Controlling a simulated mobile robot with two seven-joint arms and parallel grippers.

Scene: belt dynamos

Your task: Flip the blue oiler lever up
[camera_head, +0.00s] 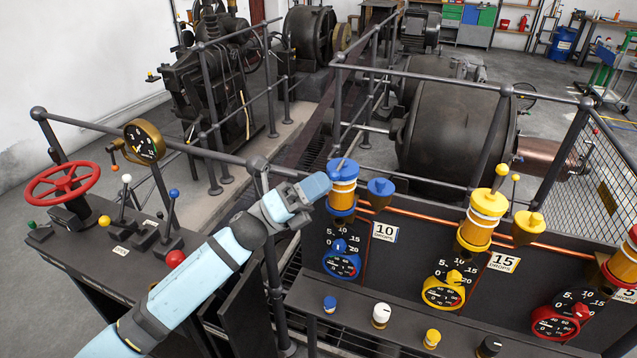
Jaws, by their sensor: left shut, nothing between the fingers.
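The blue oiler (342,190) stands on the left end of the dark panel, with a glass-like banded body and a blue cap. A small lever (341,163) shows at its top; its exact angle is hard to tell. My left gripper (320,187) is shut and empty, its light-blue tip right at the left side of the oiler's cap. I cannot tell whether it touches. It hides part of the oiler's left side. My right gripper is not in view.
A blue funnel cup (380,190) sits just right of the oiler. A yellow oiler (481,218) and a red oiler (625,262) stand farther right. Blue, yellow and red dials line the panel below. A railing (440,76) runs behind. A red handwheel (62,184) is at left.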

